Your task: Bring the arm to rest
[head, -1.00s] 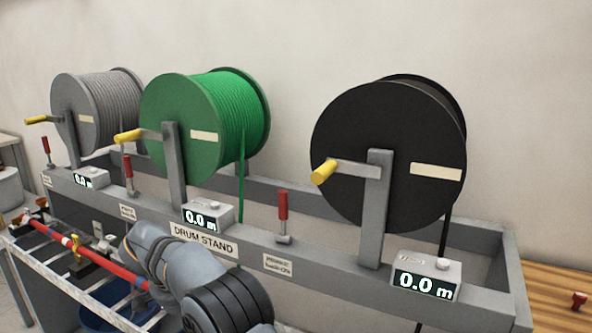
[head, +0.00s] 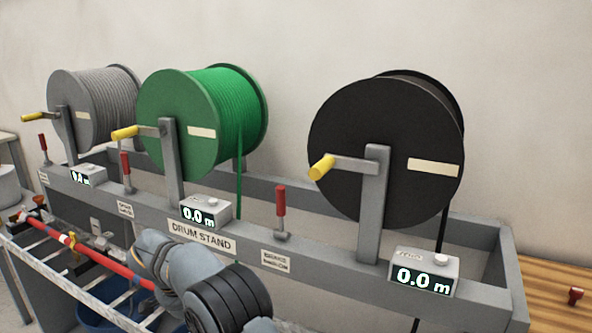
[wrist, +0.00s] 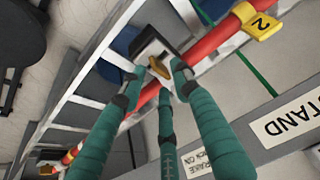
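My gripper (wrist: 158,95) shows in the wrist view, with its teal fingers spread apart and nothing held between them. In the head view my grey arm (head: 205,285) reaches in front of the drum stand (head: 330,262), and my gripper cannot be made out there.
Grey (head: 88,112), green (head: 190,120) and black (head: 375,150) cable drums stand on the drum stand. Red-handled levers (head: 281,208) and counters reading 0.0 m (head: 423,275) line its front. The red pole (head: 100,265) lies above a ladder-like rack (head: 70,275). Wall space above is clear.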

